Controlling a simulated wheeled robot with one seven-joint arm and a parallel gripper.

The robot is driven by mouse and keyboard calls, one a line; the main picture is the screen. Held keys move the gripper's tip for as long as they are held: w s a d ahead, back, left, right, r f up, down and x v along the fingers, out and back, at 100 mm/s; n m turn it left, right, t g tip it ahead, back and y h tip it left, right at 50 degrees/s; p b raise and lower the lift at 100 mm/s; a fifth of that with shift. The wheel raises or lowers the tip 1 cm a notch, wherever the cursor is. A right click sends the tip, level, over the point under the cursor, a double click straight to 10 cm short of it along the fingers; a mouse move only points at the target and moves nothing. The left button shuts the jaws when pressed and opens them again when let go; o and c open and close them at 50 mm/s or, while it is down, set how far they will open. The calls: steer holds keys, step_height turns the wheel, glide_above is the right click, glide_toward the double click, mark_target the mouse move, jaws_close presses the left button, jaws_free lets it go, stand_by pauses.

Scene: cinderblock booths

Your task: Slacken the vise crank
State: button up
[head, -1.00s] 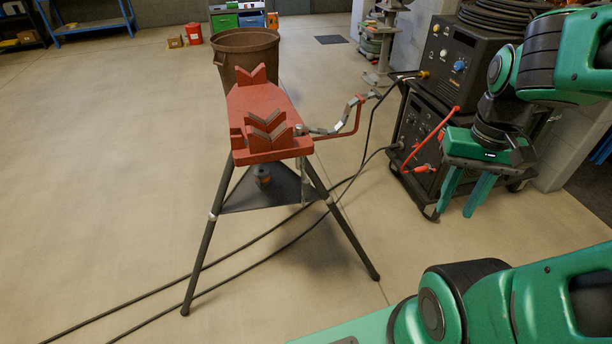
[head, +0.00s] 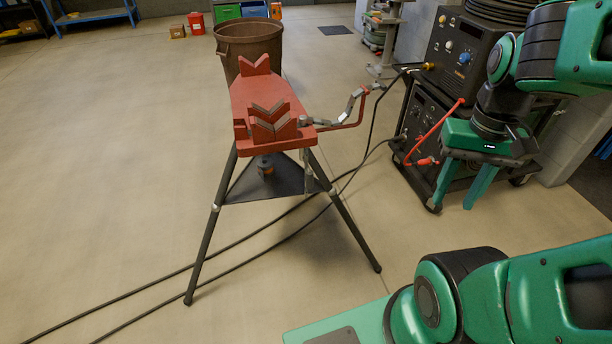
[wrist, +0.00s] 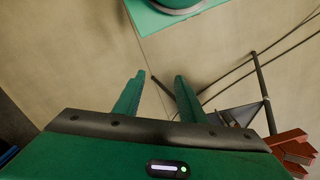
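The red vise (head: 265,100) stands on a tripod stand with dark legs, left of centre in the head view. V-shaped jaws rise at its front and back. A crank (head: 350,112) with a red bent arm and grey chain-like links sticks out from its right side. My gripper (head: 465,200) hangs to the right of the vise, pointing down, apart from the crank. Its two green fingers are spread and nothing is between them.
A black welding machine cart (head: 445,75) with a red cable stands behind my gripper. A brown bin (head: 248,45) is behind the vise. Black cables (head: 265,240) run over the floor under the tripod.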

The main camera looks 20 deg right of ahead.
steer(key=w+a+f+n+g+h, duration=0.1)
steer(key=w+f+n+g+h, duration=0.2)
steer(key=w+f+n, duration=0.6)
steer(key=n+t+h, duration=1.1)
steer(key=n+t, duration=0.4)
steer(key=n, duration=0.8)
glide_toward(307, 181)
steer(key=x, duration=1.1)
steer(key=shift+d, duration=0.2)
jaws_close()
